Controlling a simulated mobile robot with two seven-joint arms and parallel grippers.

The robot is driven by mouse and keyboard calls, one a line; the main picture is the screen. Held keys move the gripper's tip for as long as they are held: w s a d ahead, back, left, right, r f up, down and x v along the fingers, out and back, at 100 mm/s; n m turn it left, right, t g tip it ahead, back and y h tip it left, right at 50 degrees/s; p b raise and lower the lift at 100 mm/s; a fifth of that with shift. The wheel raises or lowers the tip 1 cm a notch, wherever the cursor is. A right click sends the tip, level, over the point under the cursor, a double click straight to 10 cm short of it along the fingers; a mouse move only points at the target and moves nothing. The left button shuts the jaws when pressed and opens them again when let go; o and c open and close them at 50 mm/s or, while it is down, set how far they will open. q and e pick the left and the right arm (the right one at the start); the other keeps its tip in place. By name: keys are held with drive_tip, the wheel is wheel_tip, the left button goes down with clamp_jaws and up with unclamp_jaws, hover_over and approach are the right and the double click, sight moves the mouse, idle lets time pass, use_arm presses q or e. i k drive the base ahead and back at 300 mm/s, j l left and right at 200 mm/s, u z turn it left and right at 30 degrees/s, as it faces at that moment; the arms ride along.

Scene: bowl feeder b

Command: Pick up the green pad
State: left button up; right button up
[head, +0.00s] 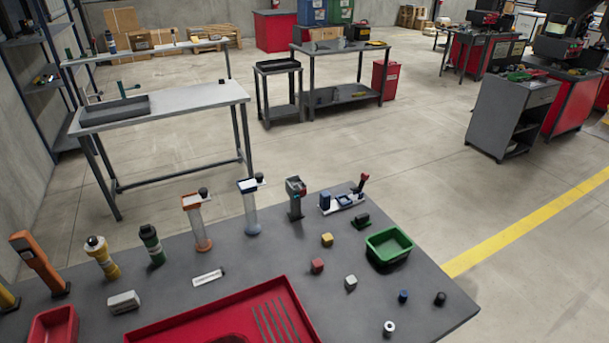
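I cannot make out a thing that is clearly a green pad. A small dark green and black piece (361,220) lies on the grey table at the right, behind a green open tray (390,246). A green and black upright device (152,245) stands among the tools at the left of the table. Neither of my grippers is in view.
A red tray (288,283) with slots fills the table's front middle. Small blocks, including a yellow one (327,240) and a red one (317,265), lie between it and the green tray. Upright tools line the back edge. The table's right corner holds small cylinders.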

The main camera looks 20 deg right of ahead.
sight(363, 219)
drive_tip(key=z, duration=1.15)
